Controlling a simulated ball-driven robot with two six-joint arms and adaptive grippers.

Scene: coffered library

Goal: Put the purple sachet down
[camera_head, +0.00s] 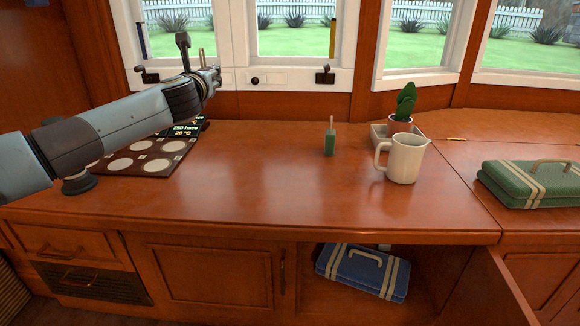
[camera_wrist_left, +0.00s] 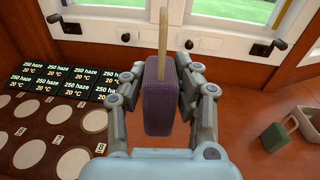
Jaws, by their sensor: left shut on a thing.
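The purple sachet (camera_wrist_left: 159,98), a small upright block with a wooden stick rising from its top, sits between the fingers of my left gripper (camera_wrist_left: 160,92) in the left wrist view. The gripper is shut on it. In the head view my left gripper (camera_head: 212,76) is raised above the back of the counter, near the window. There the sachet's body is mostly hidden by the gripper and only a thin stick shows. My right gripper is in neither view.
A dark mat with pale round spots (camera_head: 140,158) and display labels lies at the counter's left. A green sachet (camera_head: 330,142), a cream jug (camera_head: 405,158) and a potted plant (camera_head: 404,104) in a tray stand right. A green case (camera_head: 530,184) lies beyond. The counter middle (camera_head: 255,180) is clear.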

